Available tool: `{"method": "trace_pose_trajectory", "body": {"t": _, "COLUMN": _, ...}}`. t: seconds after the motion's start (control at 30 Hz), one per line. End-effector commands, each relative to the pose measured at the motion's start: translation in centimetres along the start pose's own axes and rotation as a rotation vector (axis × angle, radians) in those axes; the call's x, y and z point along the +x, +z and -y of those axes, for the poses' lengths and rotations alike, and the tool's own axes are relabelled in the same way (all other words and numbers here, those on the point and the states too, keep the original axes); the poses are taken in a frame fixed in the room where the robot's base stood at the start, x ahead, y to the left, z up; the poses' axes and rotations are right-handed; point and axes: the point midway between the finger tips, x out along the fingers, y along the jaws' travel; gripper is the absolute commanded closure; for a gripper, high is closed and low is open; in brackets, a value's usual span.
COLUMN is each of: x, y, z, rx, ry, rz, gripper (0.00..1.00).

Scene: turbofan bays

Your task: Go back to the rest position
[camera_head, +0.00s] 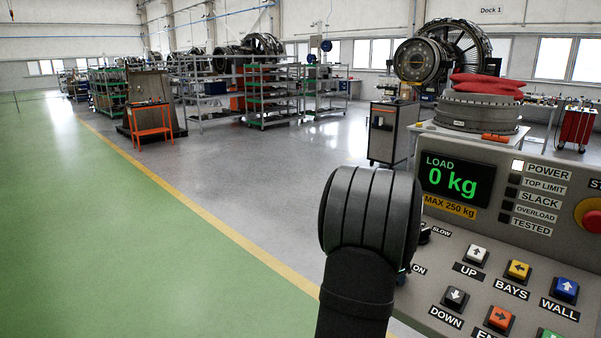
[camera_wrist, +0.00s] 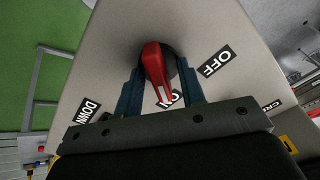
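In the wrist view, my gripper (camera_wrist: 161,88) has its two dark blue fingers apart, one on each side of a red rotary switch handle (camera_wrist: 154,62). Gaps show between the handle and the fingers, so it does not look clamped. The handle's lower end lies by the ON label (camera_wrist: 168,99); the OFF label (camera_wrist: 215,61) is to its upper right. In the head view, my dark wrist hides the switch and nearly all of my gripper. The grey control panel (camera_head: 455,243) has a display reading 0 kg (camera_head: 456,180), and the POWER lamp (camera_head: 517,165) is lit.
Buttons such as UP (camera_head: 476,255) and DOWN (camera_head: 455,298) and a red emergency knob (camera_head: 591,216) stand out from the panel. Behind it, a red cloth (camera_head: 487,85) lies on a round engine part (camera_head: 478,112). Open green floor (camera_head: 100,220) lies left.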

Motion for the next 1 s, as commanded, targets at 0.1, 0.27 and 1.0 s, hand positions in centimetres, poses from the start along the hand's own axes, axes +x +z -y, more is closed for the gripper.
{"method": "trace_pose_trajectory", "body": {"t": 0.1, "x": -0.5, "y": 0.0, "z": 0.0, "rx": 0.0, "ry": -0.001, "rz": 0.0, "gripper": 0.64}}
{"method": "trace_pose_trajectory", "body": {"t": 0.27, "x": -2.5, "y": 0.0, "z": 0.1, "rx": 0.0, "ry": -0.003, "rz": -0.001, "gripper": 0.64}}
{"method": "trace_pose_trajectory", "body": {"t": 1.0, "x": -17.2, "y": 0.0, "z": 0.1, "rx": 0.0, "ry": -0.003, "rz": 0.0, "gripper": 0.64}}
